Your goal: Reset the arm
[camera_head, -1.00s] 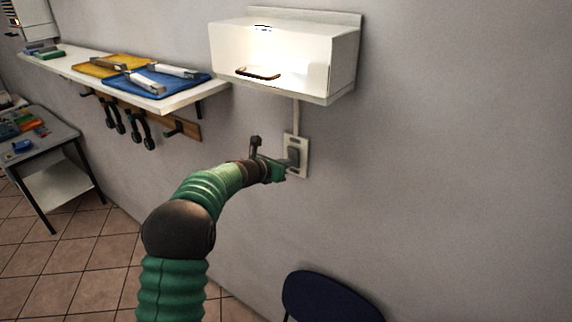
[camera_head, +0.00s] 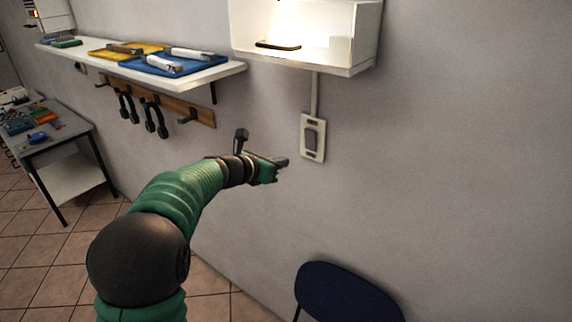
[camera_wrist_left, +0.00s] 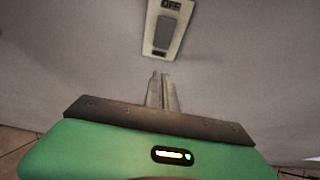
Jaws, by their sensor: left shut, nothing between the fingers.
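My left arm, green with dark joints, reaches in from the lower left in the head view. Its gripper (camera_head: 283,162) is shut and empty, a little left of and below a wall switch (camera_head: 312,138), apart from it. In the left wrist view the shut fingers (camera_wrist_left: 161,76) point toward the switch (camera_wrist_left: 163,32), a grey rocker on a pale plate with "OFF" at its top. My right gripper is in neither view.
A white wall cabinet (camera_head: 345,35) hangs above the switch. A shelf (camera_head: 225,72) with trays and a hook rail (camera_head: 203,115) are to the left. A small table (camera_head: 62,140) stands far left. A dark blue chair (camera_head: 345,295) is below. The wall at right is bare.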

